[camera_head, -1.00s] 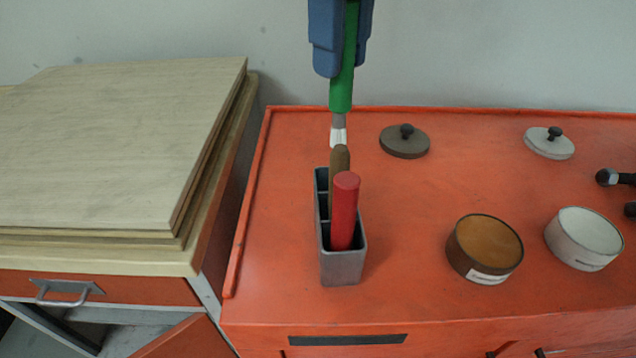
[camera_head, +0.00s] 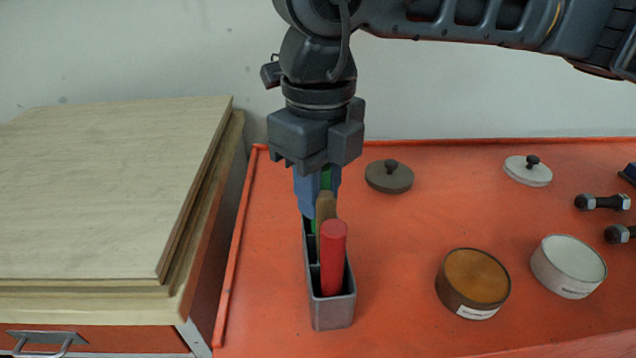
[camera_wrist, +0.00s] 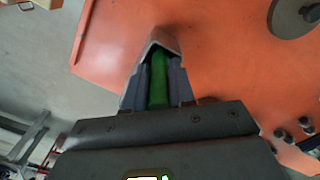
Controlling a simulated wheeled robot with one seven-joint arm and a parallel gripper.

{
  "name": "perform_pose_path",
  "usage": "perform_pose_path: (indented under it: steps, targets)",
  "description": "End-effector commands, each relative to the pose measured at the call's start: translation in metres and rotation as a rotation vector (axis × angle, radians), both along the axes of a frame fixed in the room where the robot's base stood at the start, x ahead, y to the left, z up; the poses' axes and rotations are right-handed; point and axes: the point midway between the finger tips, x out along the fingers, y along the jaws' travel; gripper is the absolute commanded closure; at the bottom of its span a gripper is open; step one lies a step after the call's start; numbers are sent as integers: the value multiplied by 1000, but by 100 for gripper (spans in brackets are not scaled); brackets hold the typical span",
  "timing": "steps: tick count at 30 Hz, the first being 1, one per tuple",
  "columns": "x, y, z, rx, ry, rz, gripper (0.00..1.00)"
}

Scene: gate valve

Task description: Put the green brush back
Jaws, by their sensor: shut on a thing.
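The green brush (camera_head: 326,179) is upright between the blue fingers of my gripper (camera_head: 318,190), which is shut on it. In the wrist view the green handle (camera_wrist: 159,82) shows between the fingers (camera_wrist: 158,88). The grey metal holder (camera_head: 333,313) stands on the orange top; its far end lies under my gripper. The brush's lower part is at the holder's far compartment, mostly hidden behind the other handles. A red handle (camera_head: 333,258) stands in the near compartment, and a brown wooden handle (camera_head: 326,206) stands behind it.
Right of the holder are a brown tin (camera_head: 473,283) and a white tin (camera_head: 568,267). A dark lid (camera_head: 389,177) and a white lid (camera_head: 528,171) lie behind, with dark bolts (camera_head: 602,202) at right. Wooden boards (camera_head: 110,190) lie left.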

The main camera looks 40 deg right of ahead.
Motion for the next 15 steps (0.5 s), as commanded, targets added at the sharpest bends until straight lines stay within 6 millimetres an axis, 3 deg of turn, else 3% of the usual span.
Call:
perform_pose_path:
  steps: [12, 13, 15]
  targets:
    - [0, 0, -4, 0, -1, 0, 100]
    - [0, 0, -3, 0, -1, 0, 74]
    - [0, 0, -3, 0, 0, 0, 67]
